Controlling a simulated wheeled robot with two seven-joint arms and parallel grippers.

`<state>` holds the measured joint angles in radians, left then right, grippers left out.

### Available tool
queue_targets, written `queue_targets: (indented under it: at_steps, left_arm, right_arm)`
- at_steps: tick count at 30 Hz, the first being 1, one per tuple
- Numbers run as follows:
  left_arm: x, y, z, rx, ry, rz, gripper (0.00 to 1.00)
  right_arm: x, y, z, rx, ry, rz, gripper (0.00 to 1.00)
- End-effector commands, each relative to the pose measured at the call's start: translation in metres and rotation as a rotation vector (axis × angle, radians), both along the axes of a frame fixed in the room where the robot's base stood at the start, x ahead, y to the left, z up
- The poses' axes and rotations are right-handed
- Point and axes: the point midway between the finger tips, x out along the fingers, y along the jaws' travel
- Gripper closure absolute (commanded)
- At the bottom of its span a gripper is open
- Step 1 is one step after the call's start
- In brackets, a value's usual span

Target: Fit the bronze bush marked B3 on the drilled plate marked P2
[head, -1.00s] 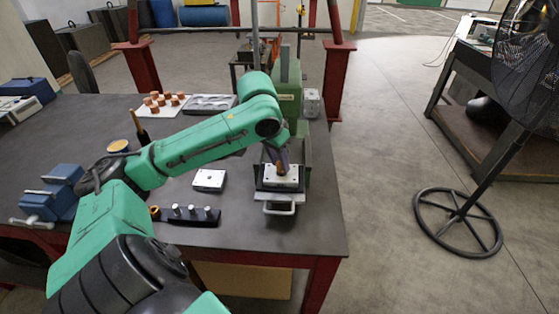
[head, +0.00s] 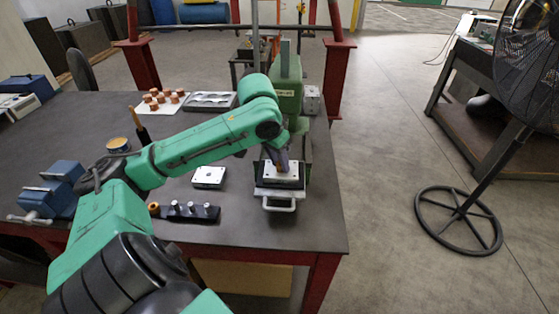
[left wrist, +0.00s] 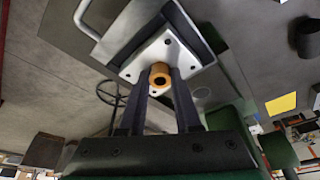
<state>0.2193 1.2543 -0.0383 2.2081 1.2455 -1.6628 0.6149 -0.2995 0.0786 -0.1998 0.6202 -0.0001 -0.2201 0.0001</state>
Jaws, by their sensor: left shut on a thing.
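My left gripper (head: 281,163) points down over a pale drilled plate (head: 287,178) on the dark fixture under the green press. The plate also shows in the left wrist view (left wrist: 189,57), with holes near its corners. In that view the left gripper (left wrist: 160,78) is shut on a bronze bush (left wrist: 160,70), its bore facing the camera. The bush is at the plate's middle; I cannot tell whether it is seated or just above. A second pale plate (head: 209,176) lies on the table to the left. No marks are legible. My right gripper is not in view.
The green press (head: 286,85) stands behind the fixture, whose handle (head: 279,206) faces the front. Several bronze bushes stand on a white sheet (head: 157,110). A grey tray (head: 210,101), a black pin rack (head: 190,213) and a blue vice (head: 62,190) are on the table.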

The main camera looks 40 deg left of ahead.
Motion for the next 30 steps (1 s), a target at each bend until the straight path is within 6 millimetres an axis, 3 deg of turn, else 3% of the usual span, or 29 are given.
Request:
queue_targets:
  at_steps: [6,7,9,20,25,30]
  left_arm:
    - [0.000,0.000,-0.001,-0.001,0.002,0.000,1.00]
    - [0.000,0.000,-0.001,-0.001,0.002,0.000,0.61]
    - [0.000,0.000,-0.001,-0.001,0.002,0.000,0.34]
    - [-0.002,0.000,0.004,0.000,0.002,0.000,0.33]
    - [-0.010,0.000,0.031,0.002,-0.003,0.000,0.33]
    - [-0.023,0.001,0.080,0.003,-0.007,0.001,0.33]
  right_arm:
    - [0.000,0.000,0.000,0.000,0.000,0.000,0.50]
    - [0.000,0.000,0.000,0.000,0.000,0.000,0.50]
    - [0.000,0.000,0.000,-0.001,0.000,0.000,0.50]
    - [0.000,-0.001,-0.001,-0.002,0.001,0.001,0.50]
    - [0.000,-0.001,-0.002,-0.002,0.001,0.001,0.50]
    - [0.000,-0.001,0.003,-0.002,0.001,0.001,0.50]
